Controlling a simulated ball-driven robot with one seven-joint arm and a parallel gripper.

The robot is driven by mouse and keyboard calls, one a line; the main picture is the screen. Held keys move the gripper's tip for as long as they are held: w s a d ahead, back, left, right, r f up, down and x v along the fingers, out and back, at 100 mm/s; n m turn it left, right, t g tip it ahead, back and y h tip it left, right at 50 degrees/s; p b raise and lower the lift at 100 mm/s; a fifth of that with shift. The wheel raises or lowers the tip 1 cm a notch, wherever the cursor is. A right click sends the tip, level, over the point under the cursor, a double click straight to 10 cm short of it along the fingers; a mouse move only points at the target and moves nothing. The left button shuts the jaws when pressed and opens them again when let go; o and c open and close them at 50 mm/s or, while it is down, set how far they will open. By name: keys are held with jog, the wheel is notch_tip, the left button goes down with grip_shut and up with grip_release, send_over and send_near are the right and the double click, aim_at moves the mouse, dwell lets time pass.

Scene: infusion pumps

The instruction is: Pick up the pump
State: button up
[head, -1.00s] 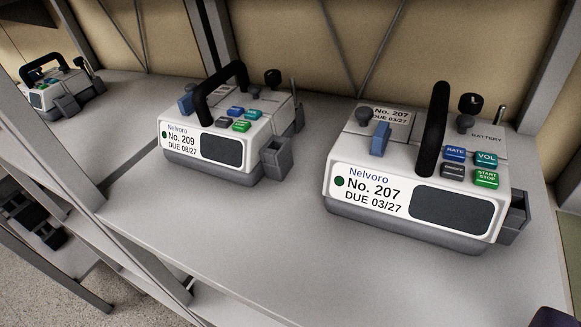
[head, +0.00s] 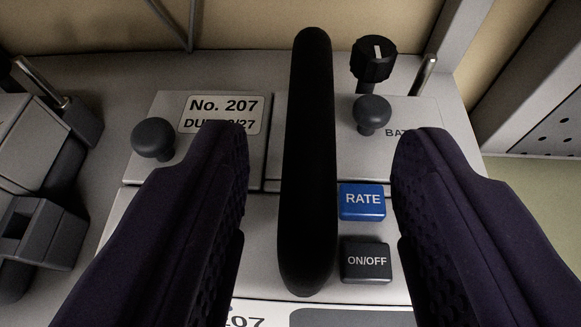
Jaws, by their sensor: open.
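The pump No. 207 (head: 275,185) stands upright on the shelf, seen from close above. Its black carrying handle (head: 309,165) runs along the middle of its top, from near to far. My gripper (head: 325,150) is open over the pump, one dark finger left of the handle and one right, with a gap on both sides. The fingers hide part of the top label and of the pump's sides. The blue RATE button (head: 362,200) and the dark ON/OFF button (head: 366,261) show between the handle and the right finger. The front face is mostly out of frame.
A black knob (head: 373,60) and two round grey knobs stand on the pump's top. A neighbouring pump (head: 40,170) is close on the left. A shelf post (head: 455,45) rises at the back right, and a beige wall (head: 250,20) is behind.

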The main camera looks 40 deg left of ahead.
aim_at(311, 164)
jog(key=b+x, duration=0.1)
jog(key=x, duration=0.3)
jog(key=shift+a+f, duration=0.1)
jog(key=shift+s, duration=0.1)
jog(key=shift+c, duration=0.3)
grip_shut()
dwell(0.9)
